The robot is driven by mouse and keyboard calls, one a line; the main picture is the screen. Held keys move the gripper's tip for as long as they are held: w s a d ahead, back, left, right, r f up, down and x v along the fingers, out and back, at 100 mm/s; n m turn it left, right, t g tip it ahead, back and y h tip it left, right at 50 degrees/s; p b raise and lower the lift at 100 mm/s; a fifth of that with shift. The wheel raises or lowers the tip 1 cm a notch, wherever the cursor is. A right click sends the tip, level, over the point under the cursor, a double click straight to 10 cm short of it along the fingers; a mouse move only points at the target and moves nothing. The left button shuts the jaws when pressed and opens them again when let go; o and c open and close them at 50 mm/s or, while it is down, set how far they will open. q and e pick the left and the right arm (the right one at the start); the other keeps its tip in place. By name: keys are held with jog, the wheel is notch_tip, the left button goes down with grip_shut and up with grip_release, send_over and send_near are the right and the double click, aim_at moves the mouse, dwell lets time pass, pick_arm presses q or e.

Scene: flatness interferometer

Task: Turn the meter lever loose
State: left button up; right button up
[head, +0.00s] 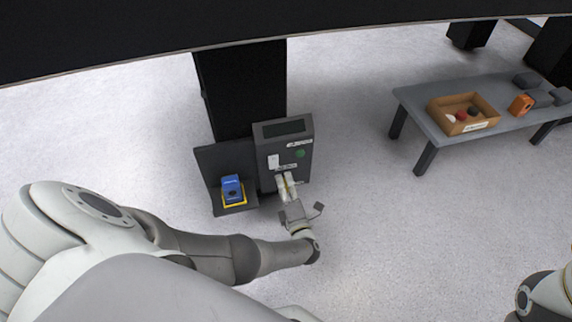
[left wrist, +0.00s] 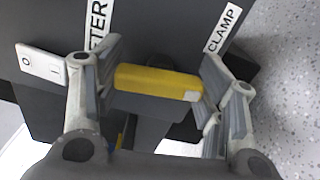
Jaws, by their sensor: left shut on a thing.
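The yellow meter lever (left wrist: 150,79) lies crosswise between the fingers of my left gripper (left wrist: 160,68) in the left wrist view, with a pale patch at its right end. The gripper is shut on it. Labels ending in "TER" (left wrist: 97,22) and reading "CLAMP" (left wrist: 222,28) are on the dark panel behind it. In the head view my left gripper (head: 287,186) is at the lower front of the dark grey meter cabinet (head: 262,160), and its fingers mostly hide the lever. My right gripper is out of view.
A blue block (head: 231,187) sits in a yellow-edged holder on the shelf left of the cabinet. A white switch plate (left wrist: 42,64) is beside the left finger. A grey bench (head: 420,112) at the right holds a cardboard tray (head: 483,126) and an orange object (head: 521,105). Open floor separates them.

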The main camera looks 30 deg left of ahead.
pick_arm(q)
jog(key=shift+w+m, duration=0.1)
jog(key=shift+m, duration=0.5)
jog(key=o, duration=1)
jog(key=v, duration=0.7)
jog(key=shift+s+d, duration=0.15)
jog(key=shift+s, duration=0.1)
